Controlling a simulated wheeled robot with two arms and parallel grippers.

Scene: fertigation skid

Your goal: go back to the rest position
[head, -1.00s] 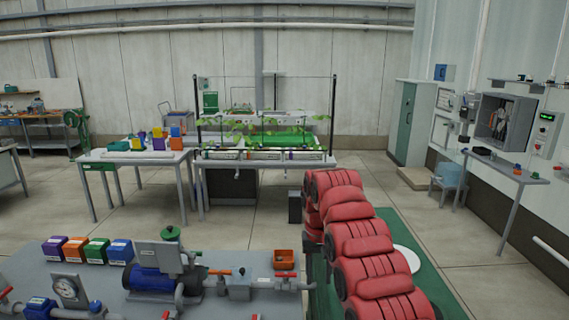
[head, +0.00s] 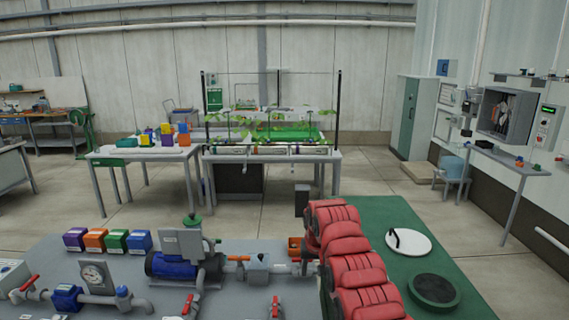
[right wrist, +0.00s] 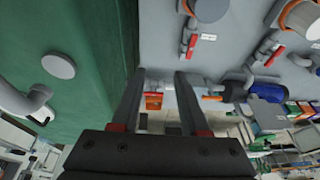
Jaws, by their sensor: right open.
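My right arm, red and segmented, reaches forward from the bottom of the head view along the right end of the grey skid table (head: 228,290). Its dark gripper (head: 302,200) is at the arm's far end, seen from behind. In the right wrist view the two fingers of my right gripper (right wrist: 160,75) stand apart with nothing held between them. A small orange bin (right wrist: 153,102) shows behind the gap, apart from the fingers. In the head view this orange bin (head: 295,243) is partly hidden by the arm. My left gripper is not in view.
The skid carries a blue pump (head: 170,265), a gauge (head: 93,275), red-handled valves and several coloured boxes (head: 116,241). Right of the arm is a green surface (head: 375,215) with a white lid (head: 408,243) and a dark round cover (head: 433,289). Open floor lies beyond.

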